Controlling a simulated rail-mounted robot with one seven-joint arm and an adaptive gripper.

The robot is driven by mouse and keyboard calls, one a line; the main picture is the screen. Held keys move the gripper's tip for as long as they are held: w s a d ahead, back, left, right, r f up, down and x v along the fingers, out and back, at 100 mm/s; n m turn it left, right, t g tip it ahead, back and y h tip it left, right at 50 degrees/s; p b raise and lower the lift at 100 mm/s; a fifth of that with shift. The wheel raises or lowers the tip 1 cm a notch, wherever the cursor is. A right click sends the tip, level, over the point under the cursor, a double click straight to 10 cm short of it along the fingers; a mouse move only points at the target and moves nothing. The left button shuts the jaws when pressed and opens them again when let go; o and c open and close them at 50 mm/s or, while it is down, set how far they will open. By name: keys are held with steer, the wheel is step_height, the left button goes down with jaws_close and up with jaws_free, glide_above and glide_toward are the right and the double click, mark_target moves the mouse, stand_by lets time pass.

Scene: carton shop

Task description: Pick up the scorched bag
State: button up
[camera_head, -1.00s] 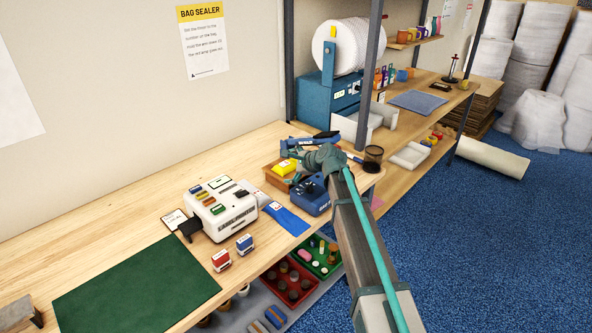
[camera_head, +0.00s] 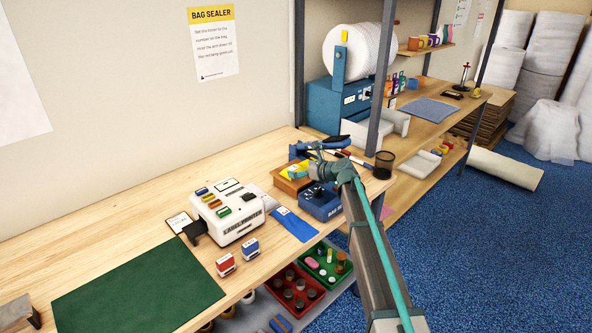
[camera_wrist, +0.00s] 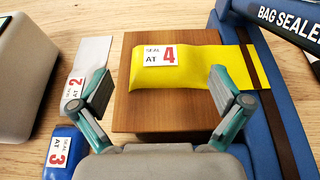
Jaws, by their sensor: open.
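A yellow bag (camera_wrist: 190,70) marked "SEAL AT 4" lies across a wooden block (camera_wrist: 165,115), its right end on the blue bag sealer (camera_wrist: 245,125) by a dark brown strip. I cannot tell whether this strip is scorching on the bag or part of the sealer. In the head view the yellow bag (camera_head: 294,170) is partly hidden by my gripper (camera_head: 312,169). In the wrist view my gripper (camera_wrist: 160,92) is open and empty, its fingers apart on either side of the block's near part.
A silver bag (camera_wrist: 90,58) marked 2 and a blue bag (camera_wrist: 62,148) marked 3 lie left of the block. The label printer (camera_head: 228,212) stands left, and the sealer's raised arm (camera_wrist: 285,18) is at the right. A mesh cup (camera_head: 384,165) stands right of my arm.

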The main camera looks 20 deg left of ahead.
mark_target(294, 169)
steer(key=p+x, duration=0.2)
steer(key=x, duration=0.2)
steer(key=shift+w+a+f, duration=0.1)
steer(key=shift+w+f, duration=0.1)
steer(key=shift+w, duration=0.05)
steer(key=shift+a+f, duration=0.2)
steer(key=shift+a, duration=0.1)
steer(key=c, duration=1.2)
